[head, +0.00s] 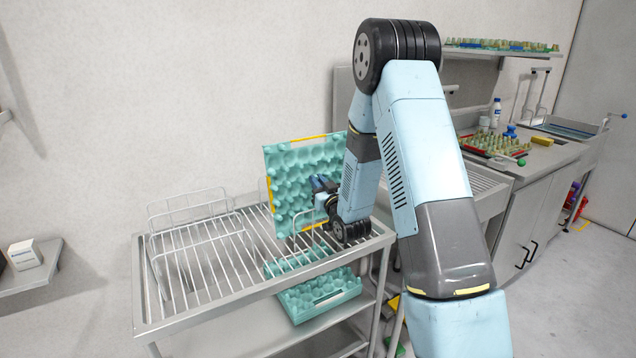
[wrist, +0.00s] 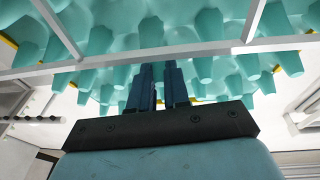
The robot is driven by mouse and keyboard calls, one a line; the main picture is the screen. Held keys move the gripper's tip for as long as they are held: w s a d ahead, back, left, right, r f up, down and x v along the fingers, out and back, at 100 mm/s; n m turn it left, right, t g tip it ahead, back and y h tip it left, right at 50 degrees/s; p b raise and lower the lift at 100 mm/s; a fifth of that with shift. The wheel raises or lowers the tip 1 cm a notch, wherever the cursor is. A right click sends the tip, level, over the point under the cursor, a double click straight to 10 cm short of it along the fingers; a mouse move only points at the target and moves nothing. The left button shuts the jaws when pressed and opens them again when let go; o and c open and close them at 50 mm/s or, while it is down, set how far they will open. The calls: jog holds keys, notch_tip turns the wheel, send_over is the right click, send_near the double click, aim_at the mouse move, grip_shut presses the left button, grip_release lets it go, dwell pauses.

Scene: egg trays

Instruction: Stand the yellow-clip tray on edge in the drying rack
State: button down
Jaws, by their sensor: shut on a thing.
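The yellow-clip tray (head: 285,165) is a teal, bumpy egg tray with yellow strips along its edges. It stands upright on edge over the right part of the drying rack (head: 190,318). Its lower edge is at the level of the rack's bars; I cannot tell whether it rests on them. My gripper (head: 322,185) is shut on the tray from the right side, and my wrist partly hides it. In the wrist view, the two dark fingers (wrist: 162,85) reach among the pegs of the tray (wrist: 205,65). Pale metal bars (wrist: 215,48) cross in front of the tray.
Wire hoops (head: 190,208) stand up from the rack's left half, where the slots are empty. More teal trays (head: 318,298) lie on the shelf below. A counter (head: 548,152) at the right holds a red-edged tray, a bottle and a yellow block. A wall stands behind.

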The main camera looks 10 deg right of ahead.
jog(key=c, duration=1)
grip_release()
jog(key=shift+v, duration=4.05)
